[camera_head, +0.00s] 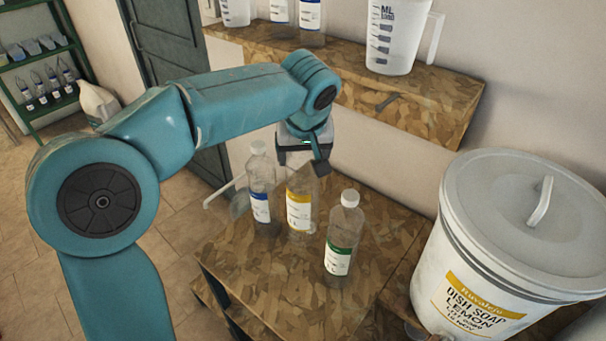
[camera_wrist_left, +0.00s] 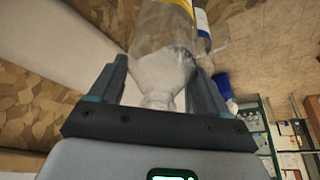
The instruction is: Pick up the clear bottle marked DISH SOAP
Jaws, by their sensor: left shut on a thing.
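A clear bottle with a yellow and white label (camera_head: 299,214) stands on the wooden surface, between two other bottles. Its label text is too small to read. My left gripper (camera_head: 303,163) comes down over it from above and is shut on its upper part. In the left wrist view, the bottle's neck and shoulder (camera_wrist_left: 160,75) lie between the two fingers (camera_wrist_left: 157,88). The cap is hidden by the gripper in the head view. My right gripper is not in view.
A blue-labelled bottle (camera_head: 261,190) stands close on the left, and a green-labelled bottle (camera_head: 340,246) nearer on the right. A white drum marked DISH SOAP LEMON (camera_head: 430,255) stands at the right. Above, a wooden shelf (camera_head: 430,112) holds a measuring jug (camera_head: 397,40).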

